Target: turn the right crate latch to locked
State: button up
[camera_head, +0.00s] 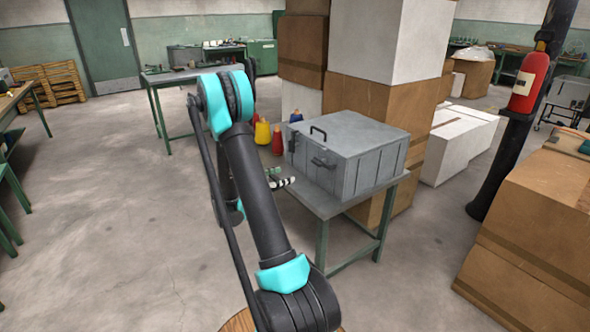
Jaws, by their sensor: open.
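A grey crate (372,148) with a lid and a black top handle stands on a small green-legged table (340,203). On its front face are two dark latches. The right latch (323,163) looks roughly level, slightly tilted. The left latch (293,141) looks more upright. My gripper (286,182) is left of and below the right latch, near the table's left edge, partly hidden behind my arm. Its striped fingertips show, apart from the latch and holding nothing that I can see. The gap between the fingers is hard to make out.
Colored bottles, including a yellow one (262,131), stand behind the arm left of the crate. Stacked cardboard boxes (355,96) rise close behind the crate. More boxes (535,225) and a post with a red extinguisher (529,82) are at right.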

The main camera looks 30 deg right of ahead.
aim_at(315, 163)
jog(key=shift+m+h, duration=0.3)
jog(key=d, duration=0.5)
jog(key=w+d, duration=0.1)
jog(key=d, duration=0.4)
jog(key=w+d, duration=0.1)
jog(key=d, duration=0.4)
jog(key=shift+d+f, duration=0.1)
jog(key=shift+d, duration=0.3)
jog(key=shift+c, duration=0.6)
grip_shut()
jog(key=shift+w, duration=0.1)
